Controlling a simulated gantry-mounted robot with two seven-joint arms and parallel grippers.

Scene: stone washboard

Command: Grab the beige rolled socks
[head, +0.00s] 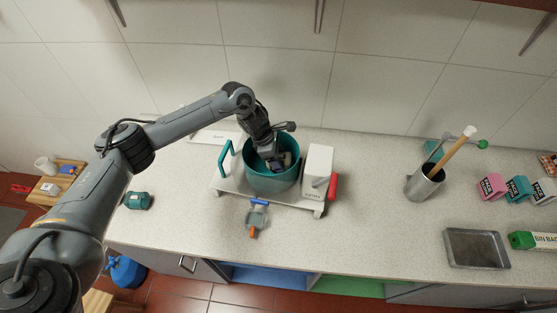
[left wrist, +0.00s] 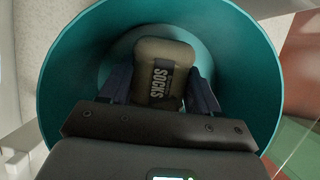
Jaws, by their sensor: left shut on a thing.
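The beige rolled socks (left wrist: 165,52) show in the left wrist view, inside a teal tub, with a dark band reading "SOCKS". My left gripper (left wrist: 160,88) reaches down into the tub, one dark blue finger on each side of the socks, shut on them. The teal tub (head: 268,183) stands on the counter in the head view. There my left gripper (head: 277,163) is partly inside its mouth, and the socks are hard to make out. My right gripper is not in view.
The tub sits on a pale base beside a white upright block (head: 318,168) with a red part. A teal handle (head: 225,158) is at its left. A metal canister (head: 424,184) and a grey tray (head: 475,249) stand to the right. The counter between is clear.

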